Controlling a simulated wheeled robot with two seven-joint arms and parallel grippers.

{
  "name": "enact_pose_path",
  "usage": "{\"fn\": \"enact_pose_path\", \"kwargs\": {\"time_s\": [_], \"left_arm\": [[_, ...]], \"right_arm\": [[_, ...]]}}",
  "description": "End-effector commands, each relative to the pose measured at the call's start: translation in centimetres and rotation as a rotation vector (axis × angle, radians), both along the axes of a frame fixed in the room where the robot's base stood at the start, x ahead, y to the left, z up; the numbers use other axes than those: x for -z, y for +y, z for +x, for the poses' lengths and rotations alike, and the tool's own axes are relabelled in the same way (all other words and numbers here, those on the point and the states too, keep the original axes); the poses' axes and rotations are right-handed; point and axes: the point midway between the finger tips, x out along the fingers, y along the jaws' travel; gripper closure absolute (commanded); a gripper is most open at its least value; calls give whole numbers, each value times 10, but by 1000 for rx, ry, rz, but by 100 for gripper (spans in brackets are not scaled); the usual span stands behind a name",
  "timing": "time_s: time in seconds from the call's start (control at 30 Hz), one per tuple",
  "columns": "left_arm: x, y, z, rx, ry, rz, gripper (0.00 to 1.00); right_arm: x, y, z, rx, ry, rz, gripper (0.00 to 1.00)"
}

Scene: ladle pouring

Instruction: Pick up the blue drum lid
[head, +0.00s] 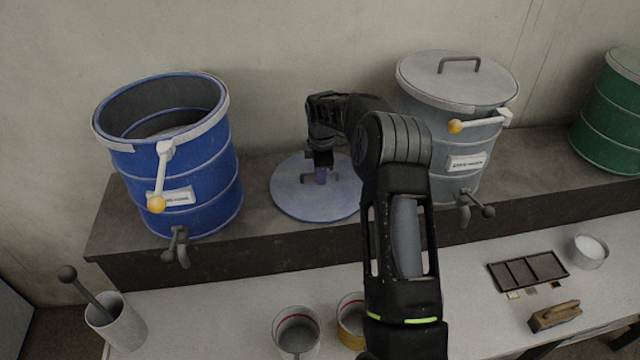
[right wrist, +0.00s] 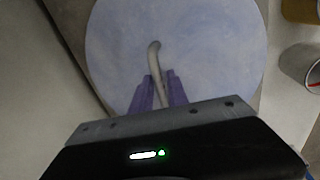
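The blue drum lid (head: 290,195) is a pale blue disc with a bar handle. It lies flat on the raised shelf, between the blue drum and the grey drum. My right gripper (head: 321,178) reaches down onto its middle. In the right wrist view the lid (right wrist: 215,50) fills the upper middle, and its handle (right wrist: 154,60) runs between the purple fingers (right wrist: 160,92), which look closed around it. The blue drum (head: 190,165) stands open at the left, its clamp lever (head: 161,180) hanging down its front. My left gripper is not in view.
A grey drum (head: 470,135) with its lid on stands right of my arm, and a green drum (head: 612,110) at far right. Cups (head: 297,330), a holder with a ladle-like tool (head: 117,325), a dark tray (head: 528,270) and a brush (head: 555,315) occupy the lower white table.

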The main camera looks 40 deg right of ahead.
Motion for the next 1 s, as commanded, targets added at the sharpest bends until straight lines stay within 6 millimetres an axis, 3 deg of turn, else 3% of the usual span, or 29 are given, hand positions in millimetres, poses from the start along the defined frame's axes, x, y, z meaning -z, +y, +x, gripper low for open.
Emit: {"fn": "enact_pose_path", "kwargs": {"time_s": [0.23, 1.0], "left_arm": [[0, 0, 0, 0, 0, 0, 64], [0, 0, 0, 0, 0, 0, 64]], "right_arm": [[0, 0, 0, 0, 0, 0, 100], [0, 0, 0, 0, 0, 0, 100]]}}
